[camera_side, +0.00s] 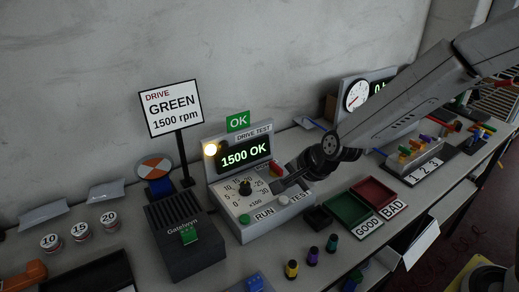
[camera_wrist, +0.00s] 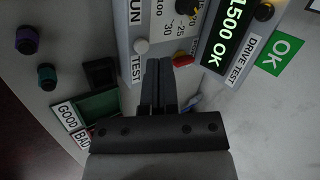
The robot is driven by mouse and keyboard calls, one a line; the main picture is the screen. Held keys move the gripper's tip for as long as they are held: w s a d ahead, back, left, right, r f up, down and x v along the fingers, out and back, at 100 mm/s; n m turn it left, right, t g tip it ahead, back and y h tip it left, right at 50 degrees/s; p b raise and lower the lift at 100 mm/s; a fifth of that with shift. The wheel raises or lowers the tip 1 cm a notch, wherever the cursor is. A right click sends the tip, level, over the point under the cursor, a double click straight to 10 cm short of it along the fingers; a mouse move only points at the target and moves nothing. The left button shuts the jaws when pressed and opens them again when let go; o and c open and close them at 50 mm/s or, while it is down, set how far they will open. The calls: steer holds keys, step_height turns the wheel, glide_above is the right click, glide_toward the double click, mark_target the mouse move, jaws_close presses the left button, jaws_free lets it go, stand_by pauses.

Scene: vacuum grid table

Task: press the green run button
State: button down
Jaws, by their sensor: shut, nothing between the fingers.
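The green run button (camera_side: 244,219) sits at the front left of the grey drive-test box, beside the RUN label (camera_side: 264,215). In the wrist view only part of the RUN label (camera_wrist: 135,10) shows, and the green button is out of frame. My gripper (camera_side: 277,188) is shut and empty above the right part of the box, apart from the green button and to its right. In the wrist view its closed fingers (camera_wrist: 158,64) point near the white test button (camera_wrist: 141,46). The display (camera_side: 242,156) reads 1500 OK.
A dial knob (camera_side: 245,187) is on the panel, and a red part (camera_wrist: 183,60) lies close to my fingers. A sign (camera_side: 174,108) reads DRIVE GREEN 1500 rpm. A finned dark block (camera_side: 180,255) stands left of the box; green and red trays (camera_side: 373,192) lie right.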

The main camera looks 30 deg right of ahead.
mark_target(243, 215)
steer(key=w+a+m+t, duration=0.2)
steer(key=w+a+m, duration=0.3)
steer(key=a+m, duration=0.3)
steer(key=shift+m, duration=1)
steer(key=shift+f, duration=0.2)
steer(key=shift+f, duration=4.25)
steer(key=shift+f, duration=0.15)
steer(key=shift+f, duration=0.25)
steer(key=shift+f, duration=0.55)
steer(key=shift+r, duration=0.95)
